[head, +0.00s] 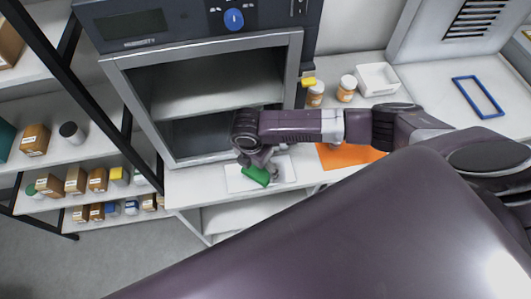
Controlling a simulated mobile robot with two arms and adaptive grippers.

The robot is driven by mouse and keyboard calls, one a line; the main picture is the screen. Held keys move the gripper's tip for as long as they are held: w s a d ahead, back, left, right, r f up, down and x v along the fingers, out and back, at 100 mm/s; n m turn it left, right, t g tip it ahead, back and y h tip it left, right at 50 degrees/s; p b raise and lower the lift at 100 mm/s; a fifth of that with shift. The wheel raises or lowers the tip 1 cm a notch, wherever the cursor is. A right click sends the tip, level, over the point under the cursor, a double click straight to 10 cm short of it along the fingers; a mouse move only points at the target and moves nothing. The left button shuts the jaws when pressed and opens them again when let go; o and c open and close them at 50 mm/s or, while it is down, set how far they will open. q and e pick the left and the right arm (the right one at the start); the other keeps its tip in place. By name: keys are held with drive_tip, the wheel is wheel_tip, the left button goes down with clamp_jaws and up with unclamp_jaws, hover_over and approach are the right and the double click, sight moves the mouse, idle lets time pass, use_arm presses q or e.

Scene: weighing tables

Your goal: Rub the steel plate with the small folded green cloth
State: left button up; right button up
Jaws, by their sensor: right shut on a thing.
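The small folded green cloth (257,175) is held in my right gripper (262,168), which is shut on it. The cloth is over a pale flat plate (240,183) on the white bench in front of the open cabinet. Whether the cloth touches the plate cannot be told from this view. The gripper and wrist hide part of the plate. My left gripper is not in view.
A grey cabinet (301,60) with an open front stands behind the plate. An orange mat (345,158) lies to the right, partly under my arm. Two orange jars (346,90) (315,95) and a white tray (377,79) stand behind my arm. Shelves (60,150) with small boxes are at left.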

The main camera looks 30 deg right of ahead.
sight(243, 171)
drive_tip(key=shift+w+a+f, duration=0.1)
drive_tip(key=shift+w+a, duration=0.1)
drive_tip(key=shift+a, duration=0.6)
drive_tip(key=shift+w+a+f, duration=0.1)
drive_tip(key=shift+w+a, duration=0.1)
drive_tip(key=shift+a, duration=0.6)
drive_tip(key=shift+w+a, duration=0.2)
drive_tip(key=shift+a, duration=0.6)
drive_tip(key=shift+r, duration=3)
wheel_tip(243, 171, up, 3)
drive_tip(key=shift+f, duration=0.1)
drive_tip(key=shift+w+f+b, duration=0.1)
drive_tip(key=shift+f+b, duration=1.3)
drive_tip(key=shift+f, duration=2)
